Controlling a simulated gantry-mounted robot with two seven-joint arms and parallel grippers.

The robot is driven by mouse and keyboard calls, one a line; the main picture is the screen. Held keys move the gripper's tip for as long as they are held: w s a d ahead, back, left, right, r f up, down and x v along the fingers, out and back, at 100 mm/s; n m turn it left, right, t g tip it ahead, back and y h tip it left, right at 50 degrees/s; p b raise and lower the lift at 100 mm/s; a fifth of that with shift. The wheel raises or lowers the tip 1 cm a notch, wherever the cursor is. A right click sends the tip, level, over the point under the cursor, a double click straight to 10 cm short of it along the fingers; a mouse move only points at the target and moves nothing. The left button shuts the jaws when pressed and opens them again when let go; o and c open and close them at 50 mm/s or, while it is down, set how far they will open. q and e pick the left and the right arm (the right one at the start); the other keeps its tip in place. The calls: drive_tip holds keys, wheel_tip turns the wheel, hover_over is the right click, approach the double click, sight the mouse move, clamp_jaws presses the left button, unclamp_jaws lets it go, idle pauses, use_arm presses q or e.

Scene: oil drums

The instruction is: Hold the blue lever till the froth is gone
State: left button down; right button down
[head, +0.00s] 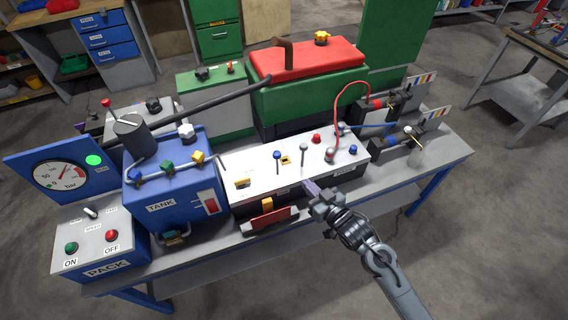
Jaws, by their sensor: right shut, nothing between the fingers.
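A shorter blue knob (353,149) sits near the box's right end. I cannot make out froth for sure; a faint pale patch (416,157) shows below the right-hand cylinder. My left gripper is out of view.
Left of the box stand a blue TANK (162,185) with small coloured valves, a bar gauge (60,173) and a PACK panel (95,250) with ON and OFF buttons. A green container with a red top (305,60) stands behind. A red hose (338,105) arches at right.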

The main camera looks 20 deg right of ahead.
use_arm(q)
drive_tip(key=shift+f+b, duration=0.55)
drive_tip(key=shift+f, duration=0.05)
use_arm(e)
approach(279, 157)
drive_tip(key=x, duration=0.7)
drive_tip(key=shift+d+f, duration=0.1)
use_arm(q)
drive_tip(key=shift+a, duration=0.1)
